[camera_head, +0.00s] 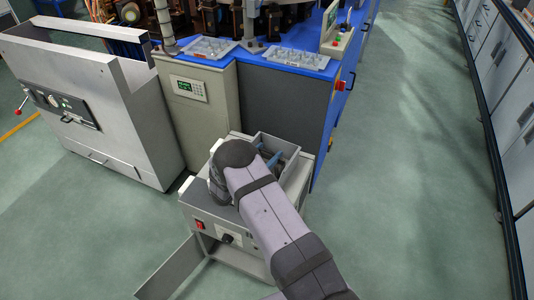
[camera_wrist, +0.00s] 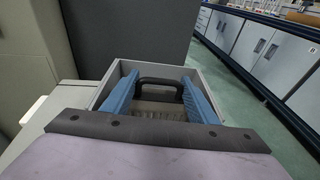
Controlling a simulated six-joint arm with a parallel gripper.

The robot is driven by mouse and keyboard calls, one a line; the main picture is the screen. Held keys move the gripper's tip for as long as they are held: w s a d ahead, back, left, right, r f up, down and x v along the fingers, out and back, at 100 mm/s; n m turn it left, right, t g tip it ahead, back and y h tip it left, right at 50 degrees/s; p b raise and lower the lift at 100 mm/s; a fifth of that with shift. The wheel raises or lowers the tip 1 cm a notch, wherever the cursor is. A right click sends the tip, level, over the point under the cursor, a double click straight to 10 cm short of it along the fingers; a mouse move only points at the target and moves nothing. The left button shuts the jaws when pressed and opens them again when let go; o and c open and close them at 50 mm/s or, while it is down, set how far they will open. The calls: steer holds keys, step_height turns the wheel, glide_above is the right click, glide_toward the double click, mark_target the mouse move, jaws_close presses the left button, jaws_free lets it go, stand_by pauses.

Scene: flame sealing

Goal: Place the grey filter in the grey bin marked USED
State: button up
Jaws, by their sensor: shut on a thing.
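The grey filter (camera_wrist: 152,108) has a black handle (camera_wrist: 160,81) and shows between my two blue fingers in the wrist view. My gripper (camera_wrist: 158,88) is shut on the filter, with a finger at each end of the handle. The gripper and filter are within the walls of an open grey box (camera_wrist: 206,77). In the head view this box (camera_head: 283,143) stands at the back of a grey cabinet, and a blue finger (camera_head: 276,158) shows inside it. My arm hides much of the box. Its floor is hidden, and no USED marking is readable.
The grey cabinet (camera_head: 203,215) has a red switch and a panel (camera_head: 170,268) sticking out at lower left. A blue-topped machine (camera_head: 285,58) stands close behind, with a beige keypad unit (camera_head: 190,90) beside it. Floor on the right (camera_head: 420,170) is clear.

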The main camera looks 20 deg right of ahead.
steer(key=o, duration=1.5)
steer(key=shift+f, duration=0.1)
steer(key=shift+c, duration=0.2)
